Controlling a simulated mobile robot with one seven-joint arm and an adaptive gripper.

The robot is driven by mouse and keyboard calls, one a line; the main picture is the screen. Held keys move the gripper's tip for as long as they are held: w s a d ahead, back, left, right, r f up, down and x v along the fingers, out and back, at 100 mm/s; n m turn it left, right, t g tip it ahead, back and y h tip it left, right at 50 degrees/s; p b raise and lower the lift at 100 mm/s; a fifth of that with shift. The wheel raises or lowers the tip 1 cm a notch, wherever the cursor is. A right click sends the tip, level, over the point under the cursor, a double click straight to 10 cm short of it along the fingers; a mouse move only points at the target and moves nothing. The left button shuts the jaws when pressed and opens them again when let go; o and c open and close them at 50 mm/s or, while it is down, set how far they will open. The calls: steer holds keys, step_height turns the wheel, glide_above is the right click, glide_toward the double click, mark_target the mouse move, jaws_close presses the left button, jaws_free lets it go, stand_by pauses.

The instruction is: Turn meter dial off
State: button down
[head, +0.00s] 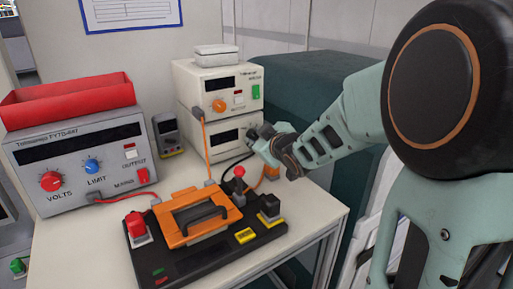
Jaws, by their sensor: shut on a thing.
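My gripper (258,137) is at the right side of the front of the lower cream bench meter (214,147). Its fingers are shut on a small dark dial (251,134) there, mostly hidden by the fingers. The dial's marks and its setting cannot be read. The meter has a dark display strip and stands under a second cream unit (190,85) with an orange knob. A small handheld meter (168,136) with a yellowish edge stands to the left, apart from my gripper.
A grey power supply (75,160) with red and blue knobs stands at left, a red tray (68,100) on top. In front is a black fixture (190,258) with an orange clamp plate and a red-topped lever. Cables run near my gripper. A dark green cabinet (300,85) stands behind my arm.

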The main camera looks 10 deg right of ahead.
steer(key=shift+b, duration=0.35)
stand_by(0.3)
steer(key=c, duration=1.6)
jaws_free()
steer(key=shift+r+p, duration=0.1)
steer(key=shift+p, duration=0.3)
